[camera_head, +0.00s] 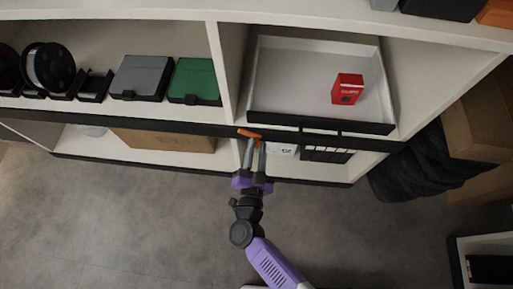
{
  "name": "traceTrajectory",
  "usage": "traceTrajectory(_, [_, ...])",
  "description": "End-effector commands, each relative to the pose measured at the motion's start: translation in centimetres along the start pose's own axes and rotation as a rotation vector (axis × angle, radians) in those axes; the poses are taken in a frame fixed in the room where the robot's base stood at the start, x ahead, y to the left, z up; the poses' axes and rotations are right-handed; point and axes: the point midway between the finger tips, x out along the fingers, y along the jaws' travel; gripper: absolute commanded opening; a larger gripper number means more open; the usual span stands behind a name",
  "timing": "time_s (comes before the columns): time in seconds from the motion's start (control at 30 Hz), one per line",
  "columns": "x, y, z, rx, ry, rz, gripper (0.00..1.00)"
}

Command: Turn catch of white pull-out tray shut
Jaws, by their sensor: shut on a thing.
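The white pull-out tray (285,73) sits in the right compartment of the shelf, with a dark front edge and a small dark handle. A red box (347,89) stands in the tray, towards its right side. An orange catch (249,133) is on the dark shelf edge, just left of the tray's front corner, and lies tilted, its left end higher. My gripper (256,146) reaches up from below to the catch and is shut on it. Its fingertips partly hide the lower part of the catch.
Grey (141,75) and green (195,79) cases stand in the left compartment beside dark reels. A cardboard box (166,139) and a black rack (326,154) are on the lower shelf. A dark bag (408,168) slumps at the right. The grey floor (130,215) at left is clear.

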Motion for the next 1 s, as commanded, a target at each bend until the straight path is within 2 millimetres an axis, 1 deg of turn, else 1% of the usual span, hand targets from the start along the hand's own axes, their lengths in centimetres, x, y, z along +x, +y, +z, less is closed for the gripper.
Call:
traceTrajectory(0.7, [-0.07, 0.40, 0.30, 0.677, 0.000, 0.002, 0.00])
traceTrajectory(1.0, [-0.08, 0.39, 0.33, 0.915, 0.000, 0.002, 0.00])
